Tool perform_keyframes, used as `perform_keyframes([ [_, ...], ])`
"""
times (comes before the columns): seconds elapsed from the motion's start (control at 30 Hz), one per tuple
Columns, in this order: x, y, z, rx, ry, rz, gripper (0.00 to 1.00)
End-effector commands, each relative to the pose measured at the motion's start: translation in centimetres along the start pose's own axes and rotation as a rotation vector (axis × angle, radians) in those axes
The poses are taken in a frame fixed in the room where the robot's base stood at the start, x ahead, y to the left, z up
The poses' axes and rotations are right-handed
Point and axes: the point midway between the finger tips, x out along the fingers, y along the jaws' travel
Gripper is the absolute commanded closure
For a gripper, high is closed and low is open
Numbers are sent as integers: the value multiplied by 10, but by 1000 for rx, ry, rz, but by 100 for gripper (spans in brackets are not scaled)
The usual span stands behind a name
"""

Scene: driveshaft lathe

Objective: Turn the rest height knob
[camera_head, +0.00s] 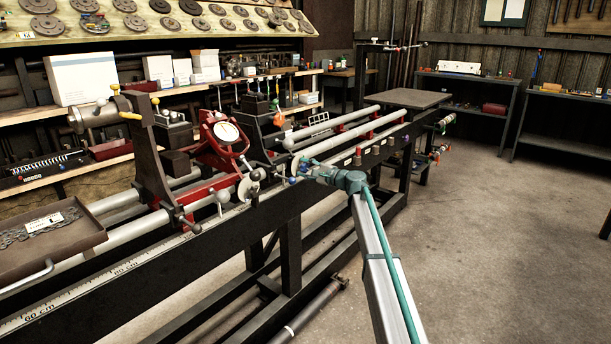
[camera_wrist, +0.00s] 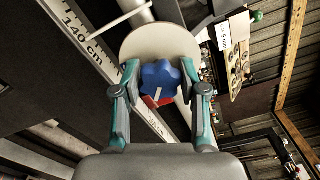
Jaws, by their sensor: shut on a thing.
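A blue lobed knob (camera_wrist: 161,80), which fits the rest height knob, sits in front of a pale round disc (camera_wrist: 160,38) in the wrist view. My gripper (camera_wrist: 160,75) has one teal finger on each side of the knob and is shut on it. A white mark shows on the knob's face. In the head view my gripper (camera_head: 302,166) reaches the front rail of the lathe from the right. The knob is small there and largely hidden by the fingers.
A ruler strip (camera_head: 110,270) runs along the lathe's front. A red rest with a round dial (camera_head: 227,132) stands left of my gripper, near a grey crank disc (camera_head: 247,188). A tray of chain (camera_head: 45,240) is at the far left. The floor (camera_head: 480,240) at right is clear.

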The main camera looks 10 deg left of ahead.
Motion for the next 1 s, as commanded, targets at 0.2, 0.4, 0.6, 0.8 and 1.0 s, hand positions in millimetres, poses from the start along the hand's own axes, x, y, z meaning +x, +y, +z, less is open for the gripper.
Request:
perform_keyframes([
  [0.2, 0, 5, -2, -208, 0, 1, 93],
  [0.4, 0, 5, -2, -397, 0, 1, 93],
  [0.6, 0, 5, -2, -589, 0, 1, 93],
  [0.8, 0, 6, -2, -778, 0, 0, 93],
  [1.0, 0, 6, -3, -968, 0, 1, 93],
])
